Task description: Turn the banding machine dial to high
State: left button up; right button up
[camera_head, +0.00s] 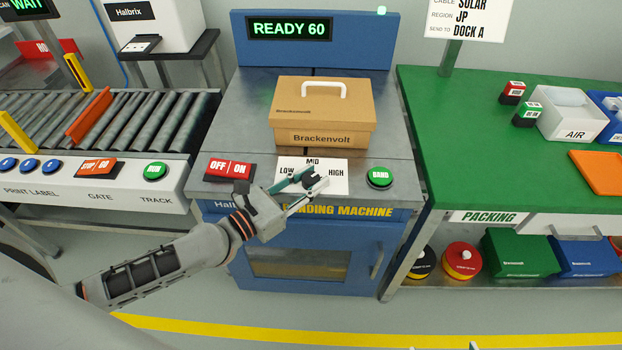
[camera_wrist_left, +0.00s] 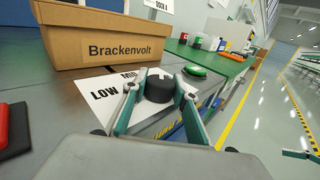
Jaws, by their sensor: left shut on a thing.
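The banding machine (camera_head: 295,288) is blue with a grey top, and its display (camera_head: 289,28) reads READY 60. Its black dial (camera_head: 309,181) sits on a white plate marked LOW, MID and HIGH. My left gripper (camera_head: 305,188) is shut on the dial, with one finger on each side. In the left wrist view the dial (camera_wrist_left: 160,88) shows between the fingers, with a pale mark on its far top edge, roughly toward MID. HIGH is hidden there. Only small tips of my right gripper (camera_head: 472,346) show at the bottom edge of the head view.
A Brackenvolt box (camera_head: 322,112) with a white handle stands on the machine behind the dial. A red OFF/ON switch (camera_head: 229,170) is left of the plate, a green BAND button (camera_head: 380,177) right of it. A green packing table (camera_head: 480,160) is at right, a roller conveyor (camera_head: 150,115) at left.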

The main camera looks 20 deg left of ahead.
pick_arm(q)
jog(key=shift+r, duration=0.1)
jog(key=o, duration=1.1)
jog(key=shift+s+a, duration=0.2)
jog(key=shift+s, duration=0.2)
jog(key=v, duration=1.1)
pick_arm(e)
jog(key=shift+s+f, duration=0.2)
jog(key=shift+s, duration=0.1)
jog(key=shift+r, duration=0.1)
